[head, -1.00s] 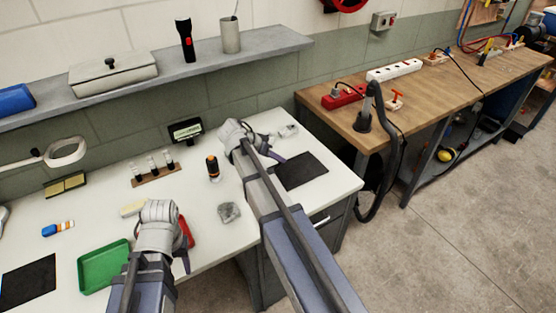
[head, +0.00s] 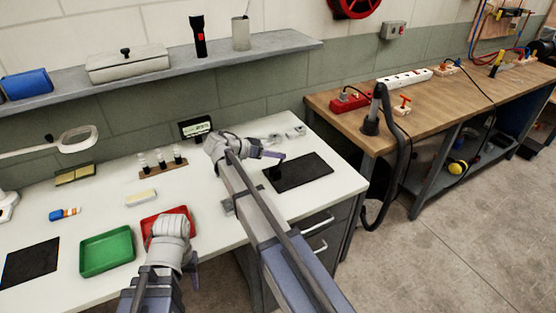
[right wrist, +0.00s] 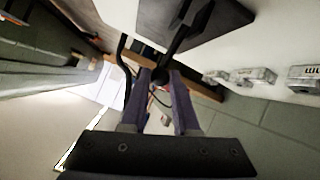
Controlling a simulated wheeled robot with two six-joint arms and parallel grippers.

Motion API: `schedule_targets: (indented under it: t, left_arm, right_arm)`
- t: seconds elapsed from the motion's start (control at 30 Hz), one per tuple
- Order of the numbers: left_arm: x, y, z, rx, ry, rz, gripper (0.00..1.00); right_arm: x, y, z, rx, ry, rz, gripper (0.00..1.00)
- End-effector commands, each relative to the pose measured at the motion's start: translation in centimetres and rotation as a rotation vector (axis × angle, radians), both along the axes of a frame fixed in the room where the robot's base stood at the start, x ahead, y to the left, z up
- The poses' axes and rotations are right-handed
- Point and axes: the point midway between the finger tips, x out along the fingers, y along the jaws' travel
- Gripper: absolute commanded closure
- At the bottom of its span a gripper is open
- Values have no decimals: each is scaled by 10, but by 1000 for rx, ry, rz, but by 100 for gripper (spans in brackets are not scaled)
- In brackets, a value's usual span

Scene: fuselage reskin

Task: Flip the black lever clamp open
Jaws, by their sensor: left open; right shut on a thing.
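The black lever clamp (head: 274,168) stands at the left edge of a black mat (head: 305,172) on the white bench. In the right wrist view its dark lever (right wrist: 181,40) runs from the mat to between my fingers. My right gripper (head: 281,155) is shut on the lever's end; its two purple fingers (right wrist: 161,78) close around the tip in the wrist view. The arm hides part of the bench beside the clamp. My left gripper (head: 193,268) is open and empty at the bench's front edge, near the red tray (head: 152,221).
A green tray (head: 84,268) and a white block (head: 141,197) lie to the left. A vial rack (head: 163,172) and a small display (head: 195,127) stand behind. Small metal pieces (head: 296,131) sit behind the mat. A grey metal part (head: 228,208) is partly hidden by my right arm.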

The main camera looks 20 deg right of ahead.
Motion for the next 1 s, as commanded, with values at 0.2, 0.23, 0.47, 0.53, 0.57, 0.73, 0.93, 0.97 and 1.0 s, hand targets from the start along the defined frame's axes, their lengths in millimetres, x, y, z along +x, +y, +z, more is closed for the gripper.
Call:
schedule_targets:
  t: [0.2,0.23,0.47,0.53,0.57,0.73,0.93,0.97,1.0]
  left_arm:
    - [0,0,-28,0,0,0,50]
    - [0,0,-32,0,0,0,50]
    - [0,0,-63,0,0,-1,50]
    - [0,0,-69,0,0,-1,50]
    - [0,0,-71,0,0,-1,50]
    - [0,0,-80,0,0,-1,50]
    - [0,0,-83,0,0,-1,50]
    - [0,0,-83,0,0,-1,50]
    - [0,0,-83,0,0,-1,50]
  right_arm:
    - [-1,10,-8,-101,-7,2,100]
    - [-1,11,-9,-119,-9,1,100]
    - [-2,21,-11,-254,-20,1,100]
    - [-2,23,-10,-285,-22,0,100]
    - [-3,23,-10,-297,-23,-1,100]
    - [-3,27,-9,-342,-26,0,100]
    - [-3,28,-7,-365,-28,0,100]
    - [-3,29,-7,-366,-28,0,100]
    - [-3,29,-7,-367,-28,0,100]
